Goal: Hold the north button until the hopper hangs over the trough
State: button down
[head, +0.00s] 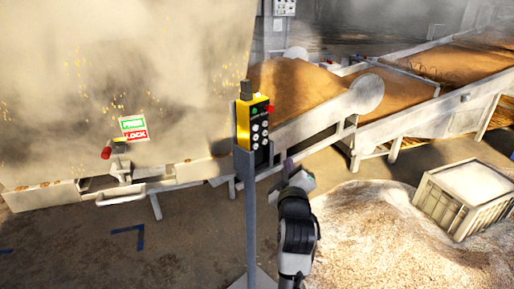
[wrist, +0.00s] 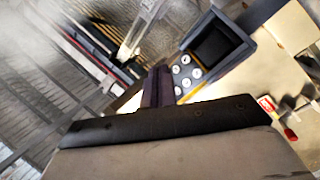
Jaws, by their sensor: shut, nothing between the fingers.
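A yellow and black button box (head: 254,122) stands on a grey post, with green and red buttons at its top and several white round buttons below. It also shows in the wrist view (wrist: 217,45), tilted, with its white buttons in sight. Their markings are too small to read, so I cannot tell which is north. My gripper (head: 289,164) is shut and empty, right of and below the box's face. In the wrist view its fingertips (wrist: 160,68) appear just beside the white buttons; contact cannot be told. I cannot surely identify the hopper or the trough.
A large pale dusty wall (head: 60,100) with a green and red FREE/LOCK sign (head: 133,128) fills the left. Grain-covered conveyors (head: 440,75) run behind the box. A pale crate (head: 470,195) sits in spilled grain at right. Bare floor (head: 100,245) lies at front left.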

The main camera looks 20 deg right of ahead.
aim_at(256, 146)
jog(key=w+a+p, duration=0.1)
jog(key=w+a, duration=0.3)
jog(key=w, duration=0.3)
jog(key=shift+w+a, duration=0.15)
jog(key=shift+w, duration=0.2)
jog(key=shift+w, duration=0.15)
dwell(2.0)
jog(key=shift+w+a, duration=0.15)
jog(key=shift+w, duration=0.1)
